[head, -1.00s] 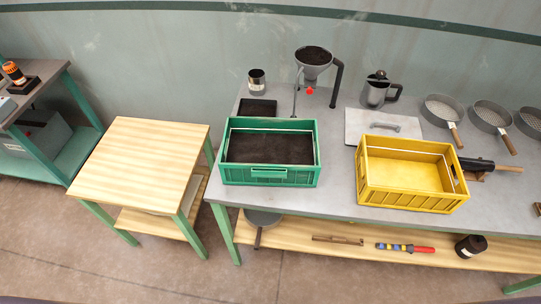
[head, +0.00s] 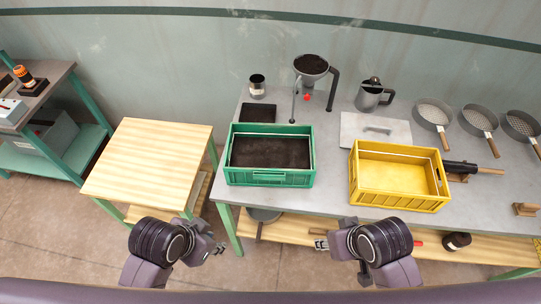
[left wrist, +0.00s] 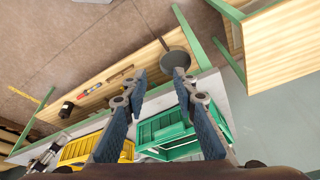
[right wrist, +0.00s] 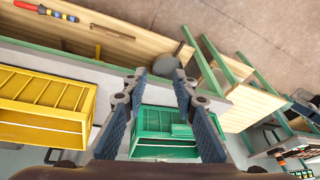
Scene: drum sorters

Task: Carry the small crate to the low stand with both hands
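A green crate (head: 270,179) with a dark fill stands on the near left part of the grey workbench. A yellow crate (head: 398,200), which looks empty, stands on the bench to its right. The low stand (head: 150,165), with a pale wooden top and green legs, is left of the bench; its top is bare. My left gripper (head: 217,248) is open and empty, in front of the bench and below the green crate in the picture. My right gripper (head: 319,243) is open and empty, in front of the bench between the two crates. Neither touches a crate.
A funnel on a stand (head: 311,66), a dark tray (head: 260,116), a metal jug (head: 372,95), a grey lidded plate (head: 376,131) and several pans (head: 433,113) stand behind and right of the crates.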

